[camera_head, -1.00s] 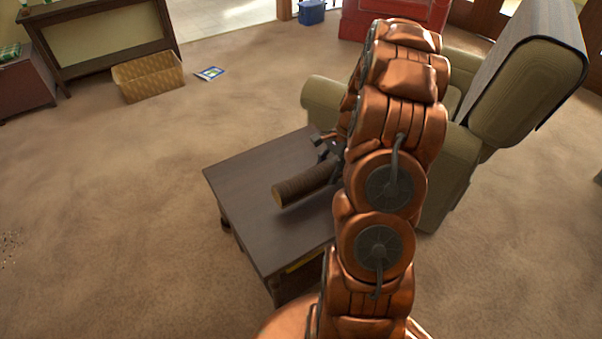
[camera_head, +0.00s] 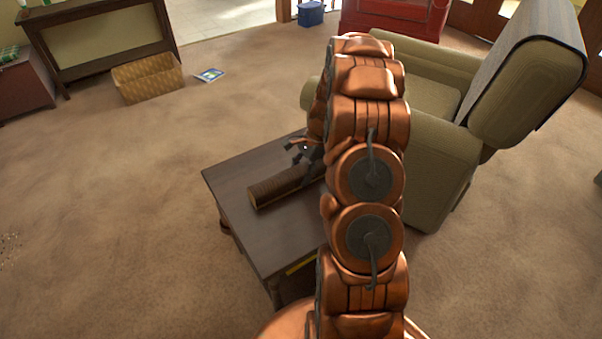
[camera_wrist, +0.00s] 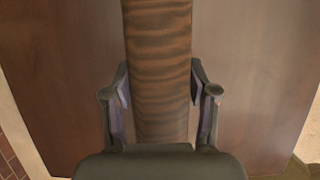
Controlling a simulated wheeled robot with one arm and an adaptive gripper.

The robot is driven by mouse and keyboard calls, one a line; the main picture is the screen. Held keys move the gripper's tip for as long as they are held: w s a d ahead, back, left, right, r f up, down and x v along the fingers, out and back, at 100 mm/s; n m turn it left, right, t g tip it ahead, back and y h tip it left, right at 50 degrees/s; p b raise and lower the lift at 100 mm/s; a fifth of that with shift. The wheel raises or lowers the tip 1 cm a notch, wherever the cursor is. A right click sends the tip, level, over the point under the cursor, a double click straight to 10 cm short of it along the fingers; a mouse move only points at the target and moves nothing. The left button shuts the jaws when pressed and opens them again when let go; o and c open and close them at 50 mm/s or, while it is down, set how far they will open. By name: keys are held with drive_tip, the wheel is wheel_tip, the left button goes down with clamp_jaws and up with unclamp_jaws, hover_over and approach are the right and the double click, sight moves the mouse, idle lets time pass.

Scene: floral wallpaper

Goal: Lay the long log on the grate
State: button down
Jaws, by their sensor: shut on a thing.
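The long log (camera_head: 278,187) is brown, with ridged bark and a pale cut end. It is over the dark wooden table (camera_head: 235,180) in the head view; I cannot tell if it touches the tabletop. My gripper (camera_head: 305,157) is shut on the log, one finger on each side. In the wrist view the log (camera_wrist: 158,60) runs up the middle between the fingers of my gripper (camera_wrist: 160,98). My arm hides the log's far part in the head view. I see no grate in either view.
A green armchair (camera_head: 425,155) stands close to the table's right. A wicker basket (camera_head: 148,78) and a small blue-and-white item (camera_head: 209,75) lie farther back. The carpet left of the table is mostly clear. Reddish brickwork (camera_wrist: 8,160) shows at the wrist view's lower left.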

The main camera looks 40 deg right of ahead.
idle(0.3)
drive_tip(key=shift+c, duration=1.6)
unclamp_jaws()
drive_tip(key=p+v, duration=0.1)
drive_tip(key=v, duration=1.1)
drive_tip(key=shift+r, duration=0.1)
drive_tip(key=s+a+r+n+g+h, duration=0.1)
drive_tip(key=s+a+r+n, duration=0.2)
drive_tip(key=a, duration=0.4)
drive_tip(key=s+a+r+n+g, duration=0.1)
drive_tip(key=s+a+r+n, duration=0.25)
drive_tip(key=a, duration=0.35)
drive_tip(key=s+a+r+n+h, duration=0.1)
drive_tip(key=s+a+r+n, duration=0.25)
drive_tip(key=a, duration=0.35)
drive_tip(key=s+a+n+h, duration=0.1)
drive_tip(key=s+a+n, duration=0.1)
drive_tip(key=s, duration=0.4)
drive_tip(key=s+a+n, duration=0.3)
drive_tip(key=s+n, duration=0.1)
drive_tip(key=s, duration=0.3)
drive_tip(key=s+a+n+g+h, duration=0.1)
drive_tip(key=s+a+n, duration=0.1)
drive_tip(key=s, duration=0.5)
drive_tip(key=shift+a+f+n+h, duration=0.2)
drive_tip(key=shift+a+n+h, duration=0.15)
drive_tip(key=shift+n, duration=0.15)
